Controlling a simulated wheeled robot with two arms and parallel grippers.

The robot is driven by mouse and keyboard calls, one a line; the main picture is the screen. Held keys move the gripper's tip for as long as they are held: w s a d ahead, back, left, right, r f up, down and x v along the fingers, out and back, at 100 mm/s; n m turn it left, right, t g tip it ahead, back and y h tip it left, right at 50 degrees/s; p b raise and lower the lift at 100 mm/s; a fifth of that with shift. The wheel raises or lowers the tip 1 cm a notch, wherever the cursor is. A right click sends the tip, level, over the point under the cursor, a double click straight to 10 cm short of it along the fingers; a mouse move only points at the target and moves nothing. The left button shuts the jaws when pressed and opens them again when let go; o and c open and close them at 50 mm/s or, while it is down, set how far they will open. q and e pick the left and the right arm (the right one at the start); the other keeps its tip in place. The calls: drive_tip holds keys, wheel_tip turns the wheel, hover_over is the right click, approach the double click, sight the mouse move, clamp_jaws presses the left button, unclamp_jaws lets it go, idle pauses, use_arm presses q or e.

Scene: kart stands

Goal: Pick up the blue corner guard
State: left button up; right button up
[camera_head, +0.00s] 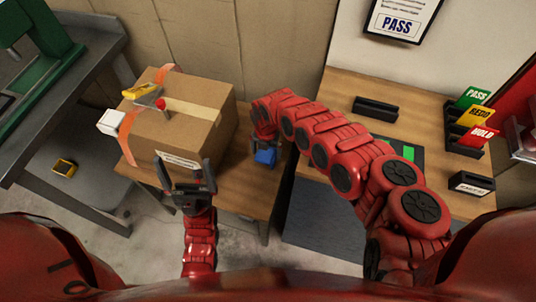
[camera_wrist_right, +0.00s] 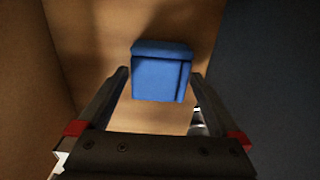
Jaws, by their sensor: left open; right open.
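The blue corner guard (camera_head: 266,156) sits on the wooden table to the right of the cardboard box. In the right wrist view the blue corner guard (camera_wrist_right: 162,72) lies ahead of and between the open fingers of my right gripper (camera_wrist_right: 160,85). I cannot tell whether the fingers touch it. In the head view my right arm hides most of that gripper (camera_head: 265,142), which reaches down at the guard. My left gripper (camera_head: 188,172) is open and empty in front of the cardboard box.
The cardboard box (camera_head: 190,125) stands left of the guard, with a tape dispenser (camera_head: 146,92) on top. A wooden desk (camera_head: 345,88) with a black holder (camera_head: 375,108) and coloured cards (camera_head: 474,115) is at the right. A grey bench (camera_head: 85,75) stands at the left.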

drive_tip(key=c, duration=1)
